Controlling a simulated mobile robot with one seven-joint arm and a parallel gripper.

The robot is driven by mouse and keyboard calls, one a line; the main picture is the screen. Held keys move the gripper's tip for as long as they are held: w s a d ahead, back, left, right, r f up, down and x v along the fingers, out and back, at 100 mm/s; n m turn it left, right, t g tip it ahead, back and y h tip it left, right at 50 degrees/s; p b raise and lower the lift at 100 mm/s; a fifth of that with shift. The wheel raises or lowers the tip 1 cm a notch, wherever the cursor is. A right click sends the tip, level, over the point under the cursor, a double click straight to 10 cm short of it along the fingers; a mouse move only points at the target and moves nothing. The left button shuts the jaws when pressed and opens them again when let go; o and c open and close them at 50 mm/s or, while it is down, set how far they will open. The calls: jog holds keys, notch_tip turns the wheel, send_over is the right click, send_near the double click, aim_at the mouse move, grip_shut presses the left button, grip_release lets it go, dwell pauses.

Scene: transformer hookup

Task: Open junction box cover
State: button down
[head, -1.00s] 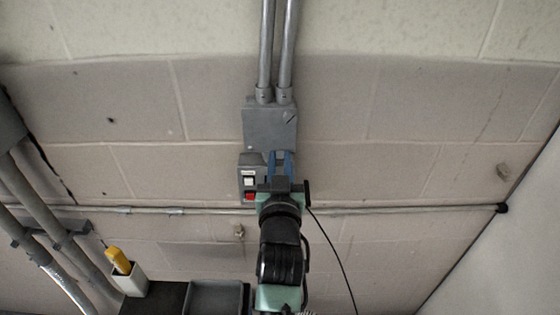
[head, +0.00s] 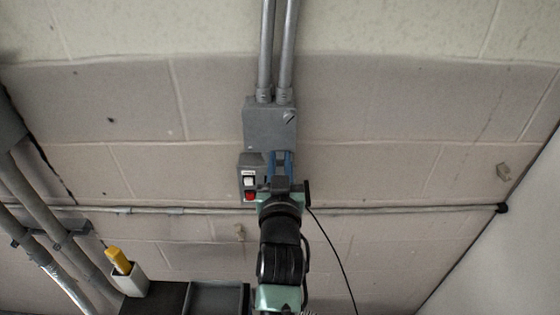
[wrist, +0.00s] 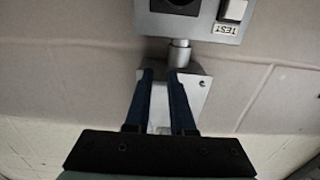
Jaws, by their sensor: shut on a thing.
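The junction box cover (head: 266,125) is the grey square front of the box high on the wall, below two vertical conduits. A small slanted mark shows at its upper right. In the wrist view its light grey metal (wrist: 193,92) shows beside and between my fingers, with a small screw near one corner. My gripper (head: 281,155) is at the lower edge of the box, its blue fingers pointing up. In the wrist view the fingers (wrist: 162,72) are close together on a narrow pale part between them. The exact contact is hidden.
A small grey switch box (head: 249,178) with a white switch and a red button is just left of my gripper. A horizontal conduit (head: 400,208) crosses the wall behind my wrist. A white holder (head: 133,280) with a yellow item and a grey tray (head: 218,296) are lower left.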

aim_at(252, 122)
jog(key=shift+d+r+n, duration=0.1)
jog(key=shift+r+n, duration=0.5)
jog(key=shift+n, duration=0.7)
jog(key=r+n, duration=0.1)
jog(key=n, duration=0.1)
jog(key=shift+r+n+b, duration=0.3)
jog(key=shift+b, duration=0.05)
jog(key=r+n, duration=0.1)
jog(key=n, duration=0.1)
jog(key=a+r+n, duration=0.1)
jog(key=n, duration=0.1)
jog(key=shift+a+r, duration=0.1)
jog(key=shift+a, duration=0.05)
jog(key=n, duration=0.1)
jog(key=a+r+n+p, duration=0.1)
jog(key=n, duration=0.1)
jog(key=a+n, duration=0.1)
jog(key=n, duration=0.1)
jog(key=shift+r, duration=0.35)
jog(key=n, duration=0.1)
jog(key=a+n+p, duration=0.1)
jog(key=shift+a+r+n, duration=0.15)
jog(key=shift+r+n, duration=0.1)
jog(key=shift+n, duration=0.15)
jog(key=shift+a+n+p, duration=0.35)
jog(key=shift+a+n, duration=0.05)
jog(key=shift+n, duration=0.3)
jog(key=shift+a, duration=0.1)
